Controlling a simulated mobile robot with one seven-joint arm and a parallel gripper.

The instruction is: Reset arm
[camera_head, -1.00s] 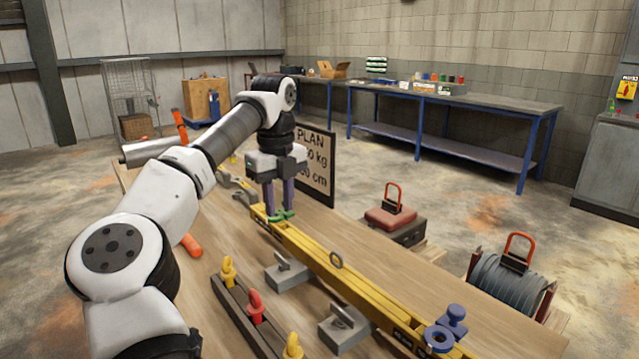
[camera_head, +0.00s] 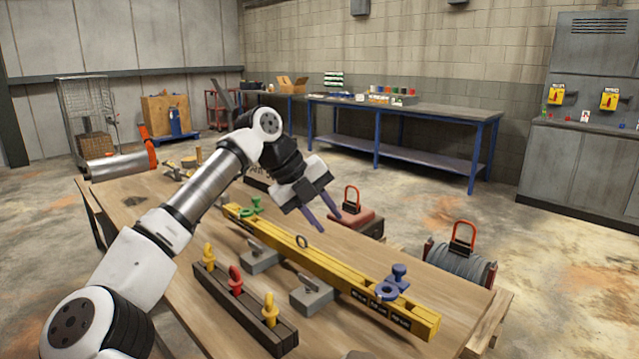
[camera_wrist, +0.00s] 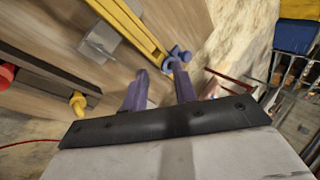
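My gripper (camera_head: 328,221) is raised above the wooden table, tilted outward to the right. Its two purple fingers are spread apart with nothing between them; they also show in the wrist view (camera_wrist: 160,82). Below it, a yellow beam (camera_head: 318,258) lies along the table with a ring at its middle. A green shackle (camera_head: 250,206) sits at the beam's far left end, apart from my gripper. A blue shackle (camera_head: 393,284) sits near the beam's right end. The beam and the blue shackle (camera_wrist: 177,55) also show in the wrist view.
A dark rack (camera_head: 242,307) with yellow and red eye bolts stands at the table's front. Grey blocks (camera_head: 312,297) stand beside the beam. A sign (camera_head: 258,178) is partly hidden behind my arm. A red case (camera_head: 357,222) and a cable reel (camera_head: 460,266) are at the right.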

